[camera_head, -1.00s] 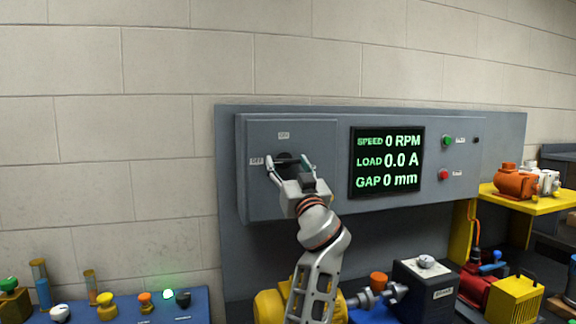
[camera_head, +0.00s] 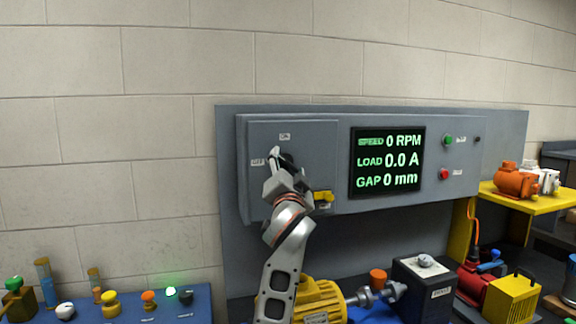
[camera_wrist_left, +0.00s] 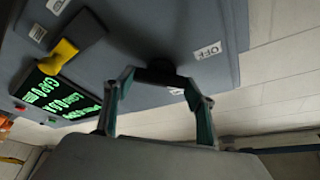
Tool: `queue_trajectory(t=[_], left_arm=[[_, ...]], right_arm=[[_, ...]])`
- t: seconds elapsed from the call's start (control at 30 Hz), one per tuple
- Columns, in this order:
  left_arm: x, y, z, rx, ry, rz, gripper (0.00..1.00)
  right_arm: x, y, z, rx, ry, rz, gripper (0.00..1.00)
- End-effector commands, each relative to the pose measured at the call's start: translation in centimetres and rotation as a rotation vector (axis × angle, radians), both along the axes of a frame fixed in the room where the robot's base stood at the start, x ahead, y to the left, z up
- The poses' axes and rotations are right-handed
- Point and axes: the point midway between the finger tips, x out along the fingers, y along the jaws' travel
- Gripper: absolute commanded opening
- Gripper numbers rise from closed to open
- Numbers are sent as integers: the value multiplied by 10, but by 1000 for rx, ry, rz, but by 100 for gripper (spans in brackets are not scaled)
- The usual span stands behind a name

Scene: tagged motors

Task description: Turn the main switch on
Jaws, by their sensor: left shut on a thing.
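The main switch is a black rotary handle (camera_head: 289,158) on the grey panel (camera_head: 310,145). Its ON label (camera_head: 284,136) is above it and its OFF label (camera_head: 257,162) to its left. My left gripper (camera_head: 279,155) is at the switch, turned sideways, and hides most of it. In the left wrist view the black handle (camera_wrist_left: 160,75) sits between the fingertips, and the OFF label (camera_wrist_left: 208,50) is just beside it. The left gripper is shut on the handle. Which label the handle points to is hard to tell. My right gripper is not in view.
A yellow motor (camera_head: 318,298) stands below. A blue board (camera_head: 200,302) with several knobs lies lower left.

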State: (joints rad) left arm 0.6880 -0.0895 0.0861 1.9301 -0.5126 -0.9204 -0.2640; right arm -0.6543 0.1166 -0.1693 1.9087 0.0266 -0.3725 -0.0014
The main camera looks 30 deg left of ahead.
Motion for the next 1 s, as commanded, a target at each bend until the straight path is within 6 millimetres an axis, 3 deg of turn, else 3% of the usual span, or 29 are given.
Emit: queue_trajectory(t=[0.6,1.0], left_arm=[[-2,2,6,374,429,4,34],[-2,2,6,519,601,4,34]], right_arm=[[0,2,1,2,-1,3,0],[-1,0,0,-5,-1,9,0]])
